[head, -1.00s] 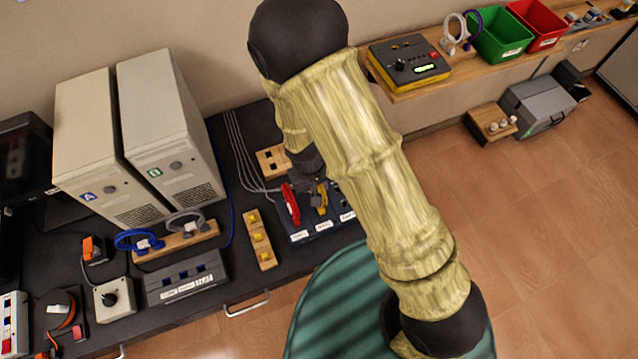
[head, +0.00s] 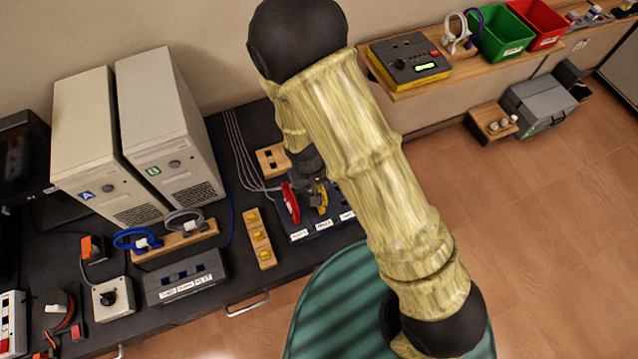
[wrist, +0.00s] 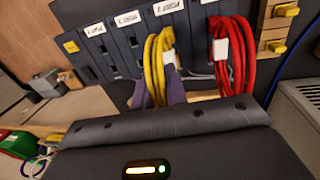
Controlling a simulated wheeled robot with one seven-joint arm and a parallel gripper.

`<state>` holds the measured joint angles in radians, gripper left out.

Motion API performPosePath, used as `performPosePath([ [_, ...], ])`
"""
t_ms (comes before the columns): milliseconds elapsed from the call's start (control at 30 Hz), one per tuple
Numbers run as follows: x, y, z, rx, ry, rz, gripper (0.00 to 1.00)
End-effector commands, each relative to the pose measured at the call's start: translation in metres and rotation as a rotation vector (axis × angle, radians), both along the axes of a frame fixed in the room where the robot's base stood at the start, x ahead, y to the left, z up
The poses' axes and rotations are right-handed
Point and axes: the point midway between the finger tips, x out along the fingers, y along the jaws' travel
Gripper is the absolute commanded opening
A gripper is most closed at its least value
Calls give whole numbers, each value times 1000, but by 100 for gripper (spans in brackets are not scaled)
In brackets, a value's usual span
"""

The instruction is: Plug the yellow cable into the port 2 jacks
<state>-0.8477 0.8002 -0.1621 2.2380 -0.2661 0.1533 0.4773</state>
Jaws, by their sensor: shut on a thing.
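The yellow cable (wrist: 153,65) is a coiled bundle with a white tie. My gripper (wrist: 162,92) is shut on it in the wrist view, its purple-grey fingers against the coil. In the head view the yellow cable (head: 321,197) shows just below my gripper (head: 312,188), partly hidden by my arm. It is right in front of the dark port panel (head: 325,229), which has white labels along its front. I cannot tell whether the plug touches a jack.
A red coiled cable (head: 290,203) hangs at the panel beside the yellow one. A wooden block with yellow pieces (head: 260,240) lies to the left. Two computer towers (head: 170,130) stand further left. Grey cables (head: 243,150) run behind the panel.

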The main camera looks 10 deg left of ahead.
Motion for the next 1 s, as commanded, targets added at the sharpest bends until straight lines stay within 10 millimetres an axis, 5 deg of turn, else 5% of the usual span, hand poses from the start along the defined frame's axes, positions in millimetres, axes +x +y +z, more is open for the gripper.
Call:
performPosePath([
  [1000,0,0,-6,0,0,1,0],
])
